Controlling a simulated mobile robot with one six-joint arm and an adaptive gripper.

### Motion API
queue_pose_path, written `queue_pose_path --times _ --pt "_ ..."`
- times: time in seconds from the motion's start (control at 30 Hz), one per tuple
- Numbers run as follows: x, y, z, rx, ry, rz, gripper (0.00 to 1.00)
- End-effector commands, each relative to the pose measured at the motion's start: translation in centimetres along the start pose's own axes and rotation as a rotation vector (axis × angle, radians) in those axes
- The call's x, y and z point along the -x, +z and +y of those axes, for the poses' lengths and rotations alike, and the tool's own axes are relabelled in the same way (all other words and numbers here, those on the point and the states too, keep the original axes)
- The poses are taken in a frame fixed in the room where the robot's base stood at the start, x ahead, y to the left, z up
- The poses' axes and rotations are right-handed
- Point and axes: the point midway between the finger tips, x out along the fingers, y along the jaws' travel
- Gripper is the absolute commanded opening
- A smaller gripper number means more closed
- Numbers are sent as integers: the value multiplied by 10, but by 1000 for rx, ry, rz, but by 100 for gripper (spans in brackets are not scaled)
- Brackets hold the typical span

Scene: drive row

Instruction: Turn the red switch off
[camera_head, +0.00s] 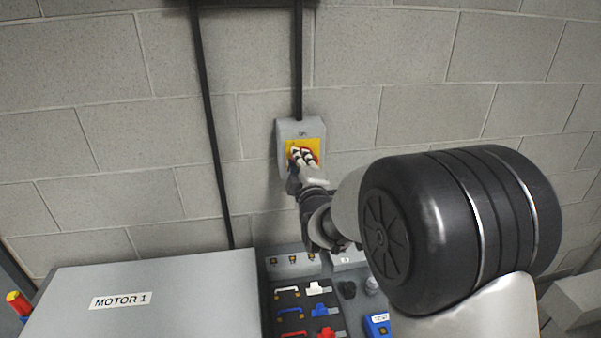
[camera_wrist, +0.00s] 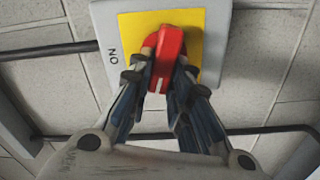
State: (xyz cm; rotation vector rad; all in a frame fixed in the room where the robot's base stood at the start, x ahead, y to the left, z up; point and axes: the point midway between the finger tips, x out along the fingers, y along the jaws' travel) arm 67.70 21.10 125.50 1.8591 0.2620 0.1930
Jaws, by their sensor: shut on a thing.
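The red switch (camera_wrist: 166,55) is a red handle on a yellow plate (camera_wrist: 213,22) in the wrist view. The plate sits on a grey box (camera_head: 285,132) fixed to the wall, also in the head view. My gripper (camera_wrist: 160,75) is shut on the red handle, one finger on each side. In the wrist view the handle runs roughly up and down the picture, and the word ON shows at the plate's left. In the head view my gripper (camera_head: 301,158) covers most of the handle. Any OFF marking is not readable.
A grey MOTOR 1 cabinet (camera_head: 200,290) stands at lower left. A dark panel with lockout hasps, padlocks and tags (camera_head: 304,309) lies below the switch. Black conduits (camera_head: 205,90) run up the block wall, which is otherwise clear around the box.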

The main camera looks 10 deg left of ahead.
Motion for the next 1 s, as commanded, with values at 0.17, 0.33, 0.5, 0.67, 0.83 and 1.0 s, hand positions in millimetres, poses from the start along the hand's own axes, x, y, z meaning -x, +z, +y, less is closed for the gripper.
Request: queue_pose_path --times 0.17,0.33,0.5,0.67,0.83,1.0 --pt "0 1 -4 131 2 0 0" --pt "0 1 -5 225 1 0 0" --pt "0 1 -5 283 1 0 0" --pt "0 1 -5 310 0 0 0" --pt "0 1 -5 320 0 0 0" --pt "0 1 -5 320 1 0 0"
